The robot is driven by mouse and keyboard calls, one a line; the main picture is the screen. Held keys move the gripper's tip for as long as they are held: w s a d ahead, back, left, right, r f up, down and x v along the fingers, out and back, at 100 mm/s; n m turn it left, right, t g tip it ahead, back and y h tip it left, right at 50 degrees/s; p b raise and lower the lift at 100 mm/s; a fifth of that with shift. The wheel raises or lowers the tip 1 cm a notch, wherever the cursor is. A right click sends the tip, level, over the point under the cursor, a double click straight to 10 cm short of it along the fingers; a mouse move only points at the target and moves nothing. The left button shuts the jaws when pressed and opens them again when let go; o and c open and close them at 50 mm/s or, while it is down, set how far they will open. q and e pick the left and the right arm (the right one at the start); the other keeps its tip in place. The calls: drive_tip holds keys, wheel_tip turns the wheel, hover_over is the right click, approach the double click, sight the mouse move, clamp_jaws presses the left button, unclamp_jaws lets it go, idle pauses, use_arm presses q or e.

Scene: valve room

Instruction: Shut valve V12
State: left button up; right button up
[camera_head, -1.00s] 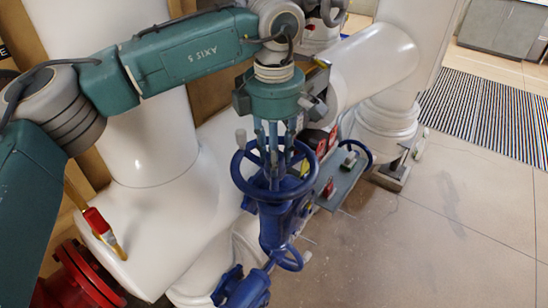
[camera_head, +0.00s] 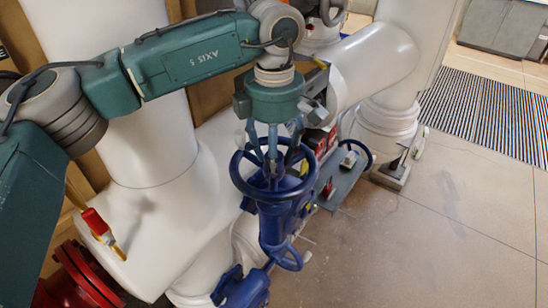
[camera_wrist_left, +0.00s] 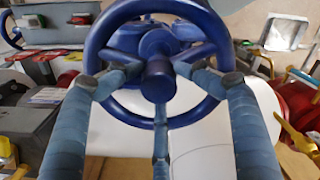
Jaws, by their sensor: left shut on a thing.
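A blue valve with a round handwheel (camera_head: 240,178) stands upright near the middle of the head view. No V12 label is readable on it. My left gripper (camera_head: 273,165) reaches down onto the wheel from above, its fingers within the rim. In the left wrist view the handwheel (camera_wrist_left: 190,113) fills the upper middle, with its hub in the centre. The fingers of the left gripper (camera_wrist_left: 158,88) are around the hub, with tips at the spokes, and it is shut on the wheel. The far ends of the fingertips are partly hidden. My right gripper is not in view.
Large white pipes (camera_head: 150,140) stand close on the left and behind the valve. A red flange (camera_head: 78,280) is at the lower left, below a red-handled lever (camera_head: 97,222). A grey shelf (camera_head: 340,182) is right of the wheel.

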use_arm(q)
wheel_tip(320, 180, up, 6)
drive_tip(key=p, duration=0.4)
drive_tip(key=shift+r, duration=0.15)
drive_tip(key=shift+w, duration=0.1)
